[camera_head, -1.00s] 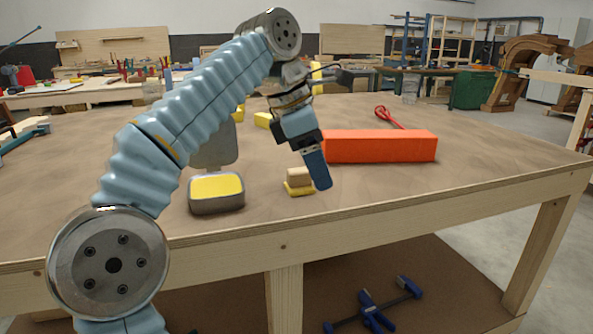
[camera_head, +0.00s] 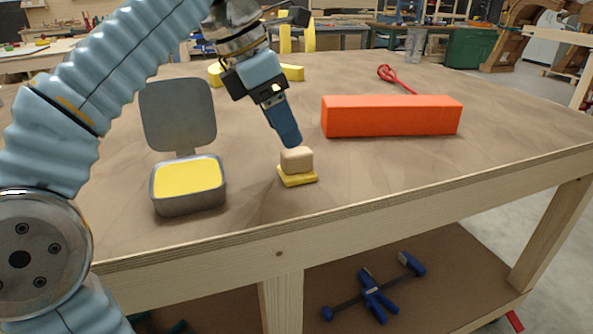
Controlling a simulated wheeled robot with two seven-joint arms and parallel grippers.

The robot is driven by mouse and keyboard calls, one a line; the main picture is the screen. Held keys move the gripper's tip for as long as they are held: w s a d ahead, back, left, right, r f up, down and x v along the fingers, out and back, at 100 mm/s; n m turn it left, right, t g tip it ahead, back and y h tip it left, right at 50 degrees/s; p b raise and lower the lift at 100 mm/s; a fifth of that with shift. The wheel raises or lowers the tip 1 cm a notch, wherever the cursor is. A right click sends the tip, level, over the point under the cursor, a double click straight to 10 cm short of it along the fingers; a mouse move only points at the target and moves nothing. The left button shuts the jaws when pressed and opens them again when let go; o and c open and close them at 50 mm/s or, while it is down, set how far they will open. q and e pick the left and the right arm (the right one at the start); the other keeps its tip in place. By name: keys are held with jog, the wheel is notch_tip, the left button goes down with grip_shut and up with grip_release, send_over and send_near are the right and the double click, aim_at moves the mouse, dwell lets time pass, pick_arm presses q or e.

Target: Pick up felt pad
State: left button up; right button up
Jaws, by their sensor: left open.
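The felt pad (camera_head: 297,178) looks like a flat yellow piece with a small beige block (camera_head: 297,159) on top, lying on the wooden table near its front edge. My left gripper (camera_head: 287,132) comes down from the upper left, tilted, with its blue finger tips just above or behind the beige block. One finger hides the other, and I cannot tell whether the tips touch the block. The left gripper is open and holds nothing that I see. My right gripper is not in view.
An open grey tin (camera_head: 189,208) with yellow contents stands left of the pad, its lid (camera_head: 178,113) raised behind. A long orange block (camera_head: 391,117) lies to the right. Red-handled item (camera_head: 394,78) and yellow blocks (camera_head: 291,72) lie farther back. The table's front right is clear.

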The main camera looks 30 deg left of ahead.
aim_at(296, 151)
pick_arm(q)
jog(key=b+x, duration=0.1)
jog(key=x, duration=0.5)
jog(key=shift+w+d+f+b, duration=0.1)
jog(key=shift+w+f+b, duration=0.15)
jog(key=shift+b, duration=0.15)
jog(key=c, duration=0.7)
